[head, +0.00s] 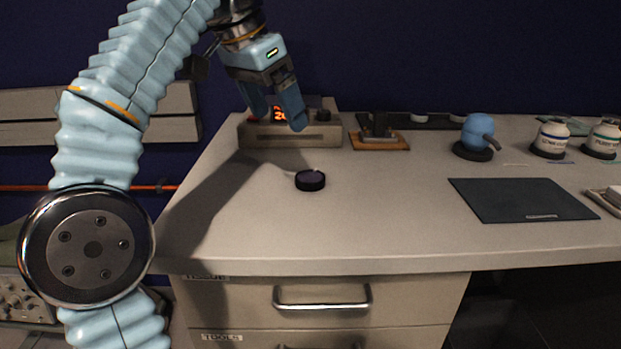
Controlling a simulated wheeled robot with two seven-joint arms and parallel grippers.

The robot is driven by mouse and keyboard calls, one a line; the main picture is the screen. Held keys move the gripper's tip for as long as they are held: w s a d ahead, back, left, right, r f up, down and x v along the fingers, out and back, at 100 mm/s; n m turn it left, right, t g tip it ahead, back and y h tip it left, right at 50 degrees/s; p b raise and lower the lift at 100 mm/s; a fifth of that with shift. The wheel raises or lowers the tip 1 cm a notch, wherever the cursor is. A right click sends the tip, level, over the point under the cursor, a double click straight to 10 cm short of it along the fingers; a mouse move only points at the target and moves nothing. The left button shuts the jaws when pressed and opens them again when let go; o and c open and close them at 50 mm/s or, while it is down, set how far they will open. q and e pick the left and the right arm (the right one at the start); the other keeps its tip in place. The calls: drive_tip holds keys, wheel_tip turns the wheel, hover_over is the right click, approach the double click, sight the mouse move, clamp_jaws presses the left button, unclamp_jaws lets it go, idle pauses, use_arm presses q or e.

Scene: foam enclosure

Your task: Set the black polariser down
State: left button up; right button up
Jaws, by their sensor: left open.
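The black polariser (310,181), a small dark round disc, lies flat on the pale bench top (390,225), left of the middle of the bench. My left gripper (275,115) is above and behind it in the picture, fingers pointing down. Its fingers are apart, with nothing seen between them, and clear of the polariser. The gripper partly covers a beige instrument behind it. My right gripper is not in view.
The beige instrument (262,136) with a lit orange display stands at the back left. An orange-based block (380,143), a blue round bulb (477,130) and white jars (552,138) stand along the back. A dark mat (520,200) lies at right. The bench front centre is clear.

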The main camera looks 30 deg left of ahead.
use_arm(q)
hover_over(310, 177)
drive_tip(key=s+a, duration=0.2)
drive_tip(key=s, duration=0.1)
wheel_tip(310, 177, down, 8)
drive_tip(key=shift+w+r, duration=0.1)
drive_tip(key=shift+r, duration=0.1)
drive_tip(key=shift+d+x, duration=0.2)
drive_tip(key=shift+x, duration=0.7)
drive_tip(key=shift+d+x, duration=0.15)
drive_tip(key=shift+x, duration=0.7)
drive_tip(key=shift+d+x, duration=0.2)
drive_tip(key=shift+x, duration=0.7)
drive_tip(key=shift+w+r, duration=0.1)
drive_tip(key=shift+w, duration=0.05)
drive_tip(key=c, duration=1.2)
drive_tip(key=shift+r, duration=0.65)
drive_tip(key=shift+c, duration=0.2)
drive_tip(key=s+d+r, duration=0.7)
drive_tip(key=s+r, duration=0.4)
drive_tip(key=s, duration=0.1)
drive_tip(key=shift+d+r, duration=0.35)
